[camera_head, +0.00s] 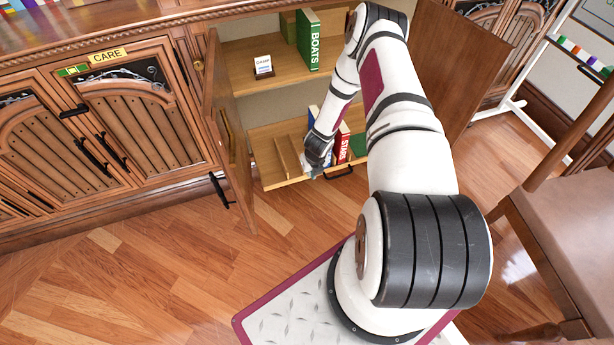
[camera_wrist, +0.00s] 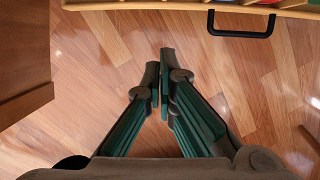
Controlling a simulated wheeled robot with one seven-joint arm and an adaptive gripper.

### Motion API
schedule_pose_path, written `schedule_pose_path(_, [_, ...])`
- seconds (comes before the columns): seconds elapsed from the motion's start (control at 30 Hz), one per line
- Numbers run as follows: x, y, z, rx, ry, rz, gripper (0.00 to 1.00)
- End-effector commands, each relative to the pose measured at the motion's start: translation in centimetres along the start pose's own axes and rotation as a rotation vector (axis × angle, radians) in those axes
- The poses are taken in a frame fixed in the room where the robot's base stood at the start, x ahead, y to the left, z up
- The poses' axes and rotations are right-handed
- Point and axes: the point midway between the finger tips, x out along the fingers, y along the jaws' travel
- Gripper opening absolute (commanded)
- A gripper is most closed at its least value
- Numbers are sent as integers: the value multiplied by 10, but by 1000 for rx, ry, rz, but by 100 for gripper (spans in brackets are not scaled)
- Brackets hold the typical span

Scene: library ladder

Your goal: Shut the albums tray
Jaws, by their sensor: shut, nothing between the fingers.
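The pulled-out albums tray (camera_head: 290,179) is low in the open cabinet. It is a light wooden drawer with a divider and books, including a red one marked STARS (camera_head: 343,146). Its black handle (camera_head: 339,172) is on the front. In the wrist view the tray's front edge (camera_wrist: 150,5) runs along the top, with the handle (camera_wrist: 240,32) at upper right. My gripper (camera_head: 316,174) is at the tray's front and partly hides it. In the wrist view the shut, empty fingertips (camera_wrist: 164,78) show over the floor, apart from the handle and left of it.
Open cabinet doors stand left (camera_head: 232,140) and right (camera_head: 450,75) of the tray. The shelf above holds a green BOATS book (camera_head: 308,42) and a small card (camera_head: 263,67). A wooden chair (camera_head: 565,205) is at right.

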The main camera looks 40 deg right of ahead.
Motion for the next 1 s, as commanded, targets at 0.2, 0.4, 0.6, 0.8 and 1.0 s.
schedule_pose_path(0.2, [22,0,-3,11,2,-2,0])
schedule_pose_path(0.4, [61,0,-3,8,2,-2,0])
schedule_pose_path(0.6, [100,0,-2,7,2,-2,0])
schedule_pose_path(0.8, [109,0,24,4,-2,-3,0])
schedule_pose_path(1.0, [111,-1,36,6,1,-2,0])
